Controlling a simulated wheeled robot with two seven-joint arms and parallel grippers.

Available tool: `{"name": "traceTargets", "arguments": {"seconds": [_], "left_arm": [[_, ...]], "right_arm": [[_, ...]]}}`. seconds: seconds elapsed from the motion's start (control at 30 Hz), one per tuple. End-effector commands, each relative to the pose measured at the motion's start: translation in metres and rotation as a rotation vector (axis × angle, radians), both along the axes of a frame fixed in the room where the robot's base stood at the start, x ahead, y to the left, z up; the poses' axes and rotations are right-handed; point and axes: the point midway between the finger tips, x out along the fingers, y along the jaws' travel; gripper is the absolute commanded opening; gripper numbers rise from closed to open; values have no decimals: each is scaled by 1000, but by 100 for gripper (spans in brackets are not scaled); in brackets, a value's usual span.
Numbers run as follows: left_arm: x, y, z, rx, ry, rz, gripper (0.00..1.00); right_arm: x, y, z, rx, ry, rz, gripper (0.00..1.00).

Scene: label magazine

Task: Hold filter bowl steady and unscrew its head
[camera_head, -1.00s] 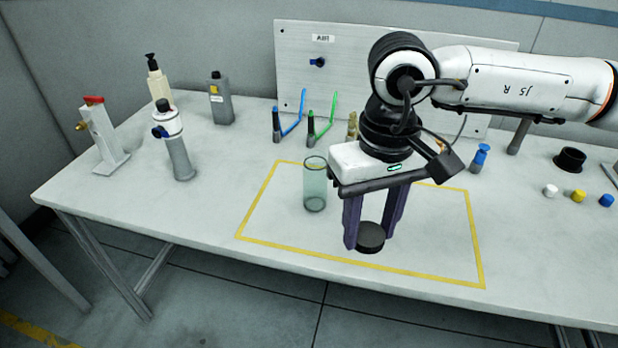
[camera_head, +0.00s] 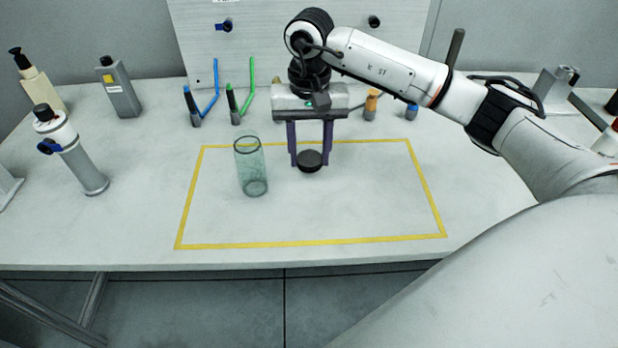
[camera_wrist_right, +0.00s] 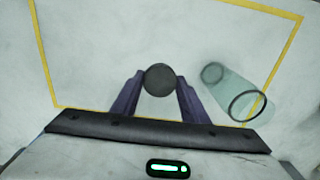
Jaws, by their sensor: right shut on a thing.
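A clear, greenish cylinder (camera_head: 250,165) stands upright and open in the left half of a yellow-outlined area; it also shows in the right wrist view (camera_wrist_right: 235,90). My right gripper (camera_head: 310,163) is to its right, near the back yellow line, fingers pointing down. It is shut on a round black disc (camera_head: 309,161), which also shows between the fingertips in the right wrist view (camera_wrist_right: 160,79). I cannot tell whether the disc touches the table. A filter-like unit (camera_head: 80,160) with a white head, black knob and blue fitting stands at the left. My left gripper is not in view.
A grey bottle (camera_head: 121,92) and a cream pump bottle (camera_head: 38,85) stand at the back left. Blue (camera_head: 191,107) and green (camera_head: 233,105) tools stand before the grey panel (camera_head: 300,40). An orange-topped piece (camera_head: 371,103) is behind the outline, whose front is clear.

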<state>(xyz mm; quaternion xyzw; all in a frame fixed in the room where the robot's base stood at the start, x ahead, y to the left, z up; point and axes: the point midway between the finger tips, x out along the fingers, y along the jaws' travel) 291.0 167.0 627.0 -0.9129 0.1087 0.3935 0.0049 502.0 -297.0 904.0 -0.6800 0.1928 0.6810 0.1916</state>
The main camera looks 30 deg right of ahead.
Motion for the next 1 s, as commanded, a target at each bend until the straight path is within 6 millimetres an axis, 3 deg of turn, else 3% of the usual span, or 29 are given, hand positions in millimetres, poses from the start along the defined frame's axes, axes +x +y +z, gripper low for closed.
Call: {"name": "traceTargets", "arguments": {"seconds": [0.1,0.5,0.9,0.93,1.0], "left_arm": [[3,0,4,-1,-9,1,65],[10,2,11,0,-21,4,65],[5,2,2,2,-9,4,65],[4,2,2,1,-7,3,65],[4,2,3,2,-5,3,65]], "right_arm": [[-1,0,-19,1,2,0,13],[0,1,-62,1,2,2,13],[0,1,-71,1,-2,3,13],[0,1,-71,1,-2,3,42],[0,1,-69,1,-2,3,54]]}}
